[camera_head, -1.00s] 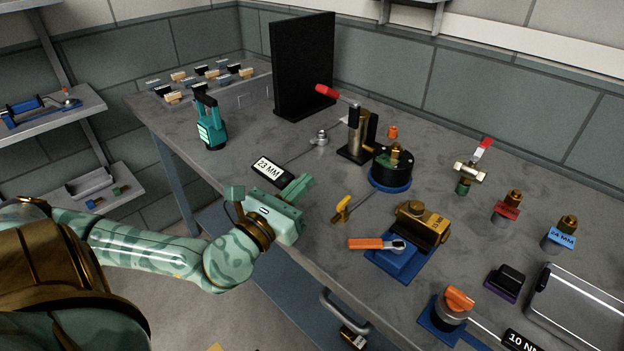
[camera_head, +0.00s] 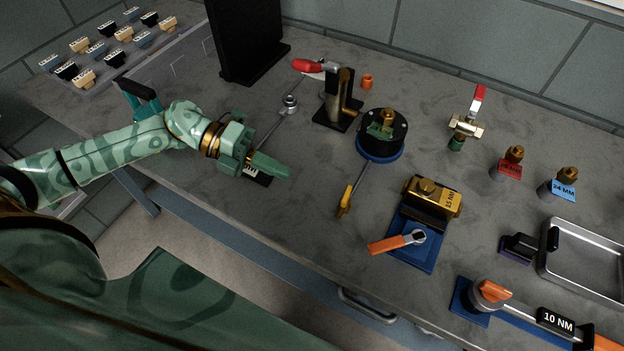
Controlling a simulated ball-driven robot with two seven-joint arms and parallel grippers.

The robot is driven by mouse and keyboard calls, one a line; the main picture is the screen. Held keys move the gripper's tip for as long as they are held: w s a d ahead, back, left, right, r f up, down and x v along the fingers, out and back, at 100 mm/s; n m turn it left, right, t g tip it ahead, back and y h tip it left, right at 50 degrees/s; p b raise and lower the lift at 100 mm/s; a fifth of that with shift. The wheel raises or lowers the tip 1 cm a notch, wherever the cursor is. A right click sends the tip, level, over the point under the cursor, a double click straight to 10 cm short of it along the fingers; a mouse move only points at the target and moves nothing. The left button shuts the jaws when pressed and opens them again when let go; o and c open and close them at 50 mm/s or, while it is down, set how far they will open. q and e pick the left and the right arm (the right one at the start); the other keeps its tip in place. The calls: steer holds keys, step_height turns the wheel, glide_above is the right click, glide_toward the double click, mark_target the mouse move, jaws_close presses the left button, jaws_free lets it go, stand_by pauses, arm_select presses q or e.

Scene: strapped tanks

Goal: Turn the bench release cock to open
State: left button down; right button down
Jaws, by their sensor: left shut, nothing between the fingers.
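A small valve (camera_head: 467,128) with a pale metal body and a greenish lower end stands on the bench at the back right. It looks like the release cock. Its red lever (camera_head: 477,98) points up and slightly right. My left gripper (camera_head: 285,173) is over the left part of the bench, well left of the valve and apart from it. Its fingers point right and are shut with nothing between them. It partly hides a black and white label (camera_head: 257,177). My right gripper is not in view.
Red and blue tagged fittings and a metal tray (camera_head: 583,262) are at the right. A black panel (camera_head: 243,40) stands behind.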

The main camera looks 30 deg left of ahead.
mark_target(346, 196)
arm_select(q)
steer(key=shift+s+d+r+g, duration=0.15)
steer(key=shift+s+d+g, duration=0.15)
steer(key=shift+s, duration=0.2)
steer(key=shift+s+d, duration=0.1)
steer(key=shift+d, duration=0.25)
steer(key=x, duration=0.9)
steer(key=shift+d, duration=0.15)
